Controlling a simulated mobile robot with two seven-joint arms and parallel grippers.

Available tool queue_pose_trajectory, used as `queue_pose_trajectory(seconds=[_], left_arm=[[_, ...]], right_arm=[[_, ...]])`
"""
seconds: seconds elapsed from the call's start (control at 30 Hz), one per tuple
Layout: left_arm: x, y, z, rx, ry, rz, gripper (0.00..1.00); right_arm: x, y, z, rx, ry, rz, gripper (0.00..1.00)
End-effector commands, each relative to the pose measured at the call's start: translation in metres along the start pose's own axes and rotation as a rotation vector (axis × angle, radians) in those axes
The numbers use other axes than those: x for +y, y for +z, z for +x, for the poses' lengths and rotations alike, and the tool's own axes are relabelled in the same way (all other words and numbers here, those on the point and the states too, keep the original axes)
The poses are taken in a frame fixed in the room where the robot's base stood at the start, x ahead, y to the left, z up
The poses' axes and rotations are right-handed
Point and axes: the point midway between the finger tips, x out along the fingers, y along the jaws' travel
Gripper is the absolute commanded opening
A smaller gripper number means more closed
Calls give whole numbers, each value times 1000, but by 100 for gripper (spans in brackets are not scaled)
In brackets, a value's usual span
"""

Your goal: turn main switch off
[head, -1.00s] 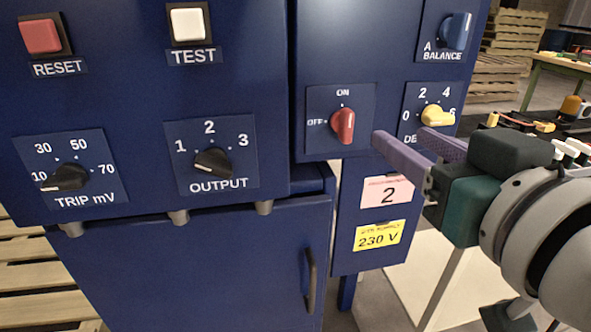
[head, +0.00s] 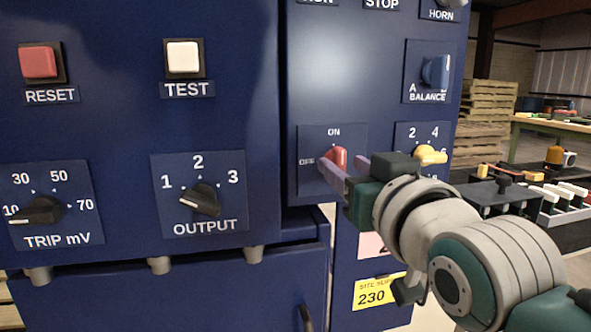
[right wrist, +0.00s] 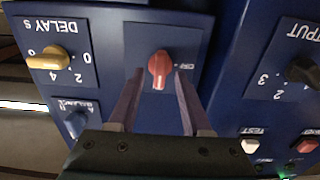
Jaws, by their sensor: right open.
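The main switch is a red knob (head: 337,155) on a blue plate with an ON mark above it and an OFF mark at its left. In the right wrist view, which is upside down, the red knob (right wrist: 160,66) has its white pointer line toward the ON side. My right gripper (head: 340,172) is at the knob, and its fingers hide the knob's lower part in the head view. In the right wrist view its open fingers (right wrist: 158,88) stand on both sides of the knob, with gaps showing; I cannot tell how far they overlap it. My left gripper is not in view.
The yellow DELAY knob (head: 430,154) sits close at the right, and the blue BALANCE knob (head: 436,71) above it. The OUTPUT knob (head: 203,199), TEST button (head: 184,58) and RESET button (head: 39,63) are on the left panel. A green table (head: 553,124) stands behind.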

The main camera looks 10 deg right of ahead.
Motion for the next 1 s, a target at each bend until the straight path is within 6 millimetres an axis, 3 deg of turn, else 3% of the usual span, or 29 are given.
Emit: queue_pose_trajectory(seconds=[0.37, 0.8, 1.0], left_arm=[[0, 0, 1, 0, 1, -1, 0], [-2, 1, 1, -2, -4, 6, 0], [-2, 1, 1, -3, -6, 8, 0]], right_arm=[[0, 0, 6, 0, 0, 0, 48], [0, 0, 5, 0, 0, 0, 0], [0, 0, 5, 0, 0, 0, 0]])
